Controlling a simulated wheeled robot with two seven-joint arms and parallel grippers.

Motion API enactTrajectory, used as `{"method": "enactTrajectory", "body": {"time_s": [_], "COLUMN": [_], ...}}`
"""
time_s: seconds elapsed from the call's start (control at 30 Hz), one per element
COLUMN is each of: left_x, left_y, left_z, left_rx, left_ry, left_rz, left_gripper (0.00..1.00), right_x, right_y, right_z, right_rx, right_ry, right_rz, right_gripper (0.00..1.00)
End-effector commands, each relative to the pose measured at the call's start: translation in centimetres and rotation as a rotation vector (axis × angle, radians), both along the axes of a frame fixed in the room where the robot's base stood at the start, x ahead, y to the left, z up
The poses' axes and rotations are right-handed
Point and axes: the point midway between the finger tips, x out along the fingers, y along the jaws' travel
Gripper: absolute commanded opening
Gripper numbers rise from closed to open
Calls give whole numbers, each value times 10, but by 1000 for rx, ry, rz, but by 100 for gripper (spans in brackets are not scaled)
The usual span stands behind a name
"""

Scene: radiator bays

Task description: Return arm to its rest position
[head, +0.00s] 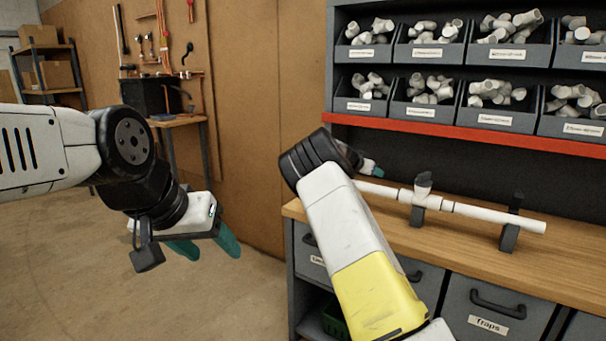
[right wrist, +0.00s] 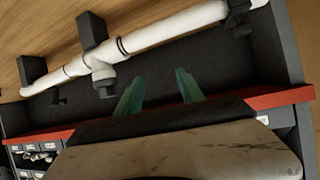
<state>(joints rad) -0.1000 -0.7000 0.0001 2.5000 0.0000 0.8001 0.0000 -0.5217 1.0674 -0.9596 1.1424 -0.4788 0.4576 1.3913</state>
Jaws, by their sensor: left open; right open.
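My left gripper (head: 206,247) hangs open and empty over the floor, left of the bench, its green fingers pointing down. My right arm reaches up over the bench front. Its gripper (head: 372,168) is mostly hidden behind its own wrist, near the left end of a white pipe. In the right wrist view, the right gripper (right wrist: 158,88) has its two green fingers apart with nothing between them. The white pipe (head: 490,213) with a tee fitting (head: 421,190) lies in dark holders on the bench; it also shows in the right wrist view (right wrist: 172,27), apart from the fingers.
The wooden bench top (head: 460,243) has grey drawers (head: 495,307) below. A red-edged shelf (head: 470,133) with several bins of white fittings stands above it. A black box on a small table (head: 178,122) is at the back left. The floor (head: 90,270) at left is clear.

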Motion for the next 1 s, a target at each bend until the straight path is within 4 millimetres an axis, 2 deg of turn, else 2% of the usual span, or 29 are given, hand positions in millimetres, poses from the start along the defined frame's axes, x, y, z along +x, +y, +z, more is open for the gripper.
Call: {"method": "enactTrajectory", "body": {"time_s": [0.03,0.1,0.17,0.27,0.37,0.57,0.7,0.83,1.0], "left_x": [0,0,0,0,0,0,0,0,0], "left_y": [0,0,0,0,0,0,0,0,0], "left_z": [0,0,0,0,0,0,0,0,0], "left_rx": [0,0,0,0,0,0,0,0,0], "left_ry": [0,0,0,0,0,0,0,0,0], "left_rz": [0,0,0,0,0,0,0,0,0], "left_gripper": [58,58,58,58,58,58,58,58,58], "right_x": [-21,-50,-76,-117,-159,-244,-307,-369,-454], "right_y": [-22,-41,-52,-59,-55,-22,11,44,84], "right_z": [8,10,12,16,23,45,65,82,92], "right_rx": [59,128,189,288,378,515,560,556,488], "right_ry": [26,80,121,187,248,343,387,417,447], "right_rz": [-32,-56,-62,-48,-4,161,322,485,696], "right_gripper": [46,46,46,46,46,46,46,46,46]}}
